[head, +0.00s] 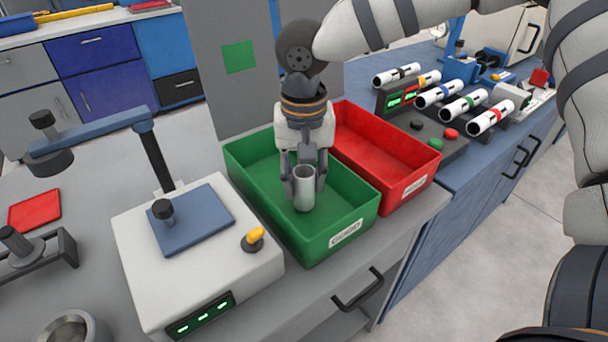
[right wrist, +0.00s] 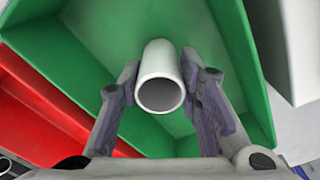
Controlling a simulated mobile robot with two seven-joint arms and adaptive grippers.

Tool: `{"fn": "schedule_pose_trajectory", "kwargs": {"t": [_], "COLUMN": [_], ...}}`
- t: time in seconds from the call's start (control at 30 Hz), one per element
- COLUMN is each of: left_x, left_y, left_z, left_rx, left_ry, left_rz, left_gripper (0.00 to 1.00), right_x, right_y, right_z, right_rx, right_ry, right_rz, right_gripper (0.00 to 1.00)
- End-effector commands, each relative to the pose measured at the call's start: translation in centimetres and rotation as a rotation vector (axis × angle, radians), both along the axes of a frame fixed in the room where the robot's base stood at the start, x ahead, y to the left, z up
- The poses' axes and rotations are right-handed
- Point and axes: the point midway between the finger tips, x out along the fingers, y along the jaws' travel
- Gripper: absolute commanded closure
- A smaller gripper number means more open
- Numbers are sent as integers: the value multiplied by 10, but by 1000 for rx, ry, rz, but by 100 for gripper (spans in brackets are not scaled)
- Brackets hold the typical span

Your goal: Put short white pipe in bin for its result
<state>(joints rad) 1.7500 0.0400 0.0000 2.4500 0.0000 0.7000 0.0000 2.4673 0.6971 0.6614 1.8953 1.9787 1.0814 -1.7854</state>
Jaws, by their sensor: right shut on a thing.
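A short white pipe (head: 304,187) is held upright between the fingers of my right gripper (head: 304,183), over the inside of the green bin (head: 325,245). In the right wrist view, the pipe (right wrist: 160,82) shows its open end, with one finger of the gripper (right wrist: 165,92) on each side of it. The green bin's floor and walls (right wrist: 240,60) surround it there. I cannot tell whether the pipe touches the bin floor. A red bin (head: 408,190) stands directly to the right of the green one. My left gripper is not in view.
A white test device (head: 190,260) with a blue plate and yellow knob stands left of the green bin. Several banded pipes (head: 437,95) rest on a rack at the back right. A grey panel with a green square (head: 238,57) stands behind the bins.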

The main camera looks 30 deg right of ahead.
Motion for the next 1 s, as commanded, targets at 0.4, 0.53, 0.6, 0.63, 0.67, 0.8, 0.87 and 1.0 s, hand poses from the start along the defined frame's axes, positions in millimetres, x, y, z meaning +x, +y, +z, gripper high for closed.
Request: {"fn": "schedule_pose_trajectory", "kwargs": {"t": [0.4, 0.53, 0.6, 0.63, 0.67, 0.8, 0.87, 1.0], "left_x": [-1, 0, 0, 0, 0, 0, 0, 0], "left_y": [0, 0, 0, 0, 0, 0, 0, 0], "left_z": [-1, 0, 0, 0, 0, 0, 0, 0], "left_rx": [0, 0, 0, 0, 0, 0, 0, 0], "left_ry": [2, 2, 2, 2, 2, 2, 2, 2], "left_rz": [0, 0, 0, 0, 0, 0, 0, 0], "left_gripper": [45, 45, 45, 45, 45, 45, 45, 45], "right_x": [0, 0, 0, 0, 0, 0, 0, 1], "right_y": [0, 0, 0, 0, 0, 0, 0, 1], "right_z": [-6, -7, -7, -7, -7, -7, -6, 16], "right_rx": [1, 1, 1, 1, 1, 1, 1, 2], "right_ry": [0, 0, 0, 0, 0, 0, 0, -6], "right_rz": [0, 0, 0, 0, 0, 0, 0, -2], "right_gripper": [95, 50, 45, 45, 45, 45, 45, 45]}}
